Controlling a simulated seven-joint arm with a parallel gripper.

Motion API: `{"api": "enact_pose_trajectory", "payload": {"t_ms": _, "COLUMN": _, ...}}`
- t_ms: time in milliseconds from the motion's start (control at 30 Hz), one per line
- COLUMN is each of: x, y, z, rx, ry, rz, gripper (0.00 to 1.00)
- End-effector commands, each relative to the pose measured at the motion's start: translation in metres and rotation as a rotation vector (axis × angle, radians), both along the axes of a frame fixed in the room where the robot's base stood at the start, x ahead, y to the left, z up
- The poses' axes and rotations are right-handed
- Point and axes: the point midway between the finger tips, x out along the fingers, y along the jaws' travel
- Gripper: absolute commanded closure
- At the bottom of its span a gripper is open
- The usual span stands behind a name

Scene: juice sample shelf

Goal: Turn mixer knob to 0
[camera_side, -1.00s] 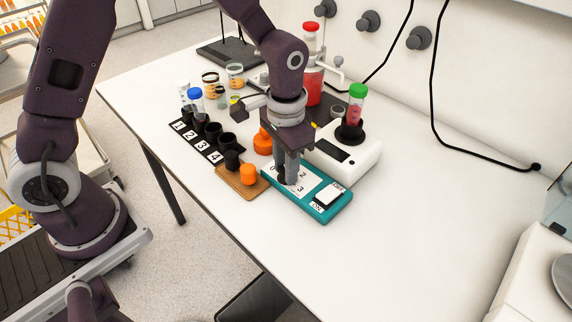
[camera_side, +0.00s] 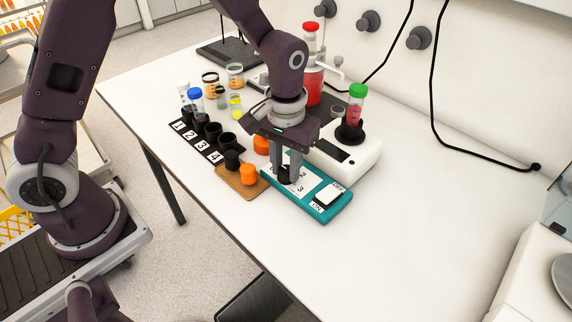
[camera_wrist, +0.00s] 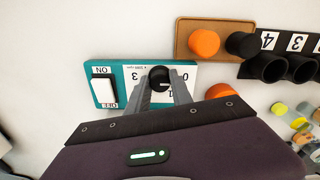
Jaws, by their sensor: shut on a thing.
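The mixer (camera_side: 326,214) is a teal box with a white dial plate; it also shows in the wrist view (camera_wrist: 120,102). Its black round knob (camera_wrist: 159,76) stands on the plate among printed digits, with 3 on the left and 0 and 1 on the right. In the side view the knob (camera_side: 284,173) is mostly covered by the fingers. My gripper (camera_side: 286,175) points down at the dial, with its two fingers shut around the knob; they also show in the wrist view (camera_wrist: 164,86). The knob's exact pointing is hard to tell. A white ON/OFF rocker (camera_wrist: 103,91) sits at the mixer's other end.
A brown board (camera_side: 229,185) with orange and black caps lies just left of the mixer. A numbered black rack (camera_side: 207,140) holds tubes beyond it. A white device (camera_side: 358,160) with a green-capped tube (camera_side: 357,100) stands close behind. The table's right side is clear.

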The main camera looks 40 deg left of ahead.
Motion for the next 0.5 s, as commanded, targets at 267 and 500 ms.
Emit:
{"api": "enact_pose_trajectory", "payload": {"t_ms": 267, "x": 0.0012, "y": -0.0004, "z": 0.001, "rx": -0.002, "ry": -0.005, "rz": 0.003, "gripper": 1.0}}
{"api": "enact_pose_trajectory", "payload": {"t_ms": 500, "x": 0.0007, "y": -0.0002, "z": 0.0005, "rx": 0.0, "ry": -0.002, "rz": 0.002, "gripper": 0.52}}
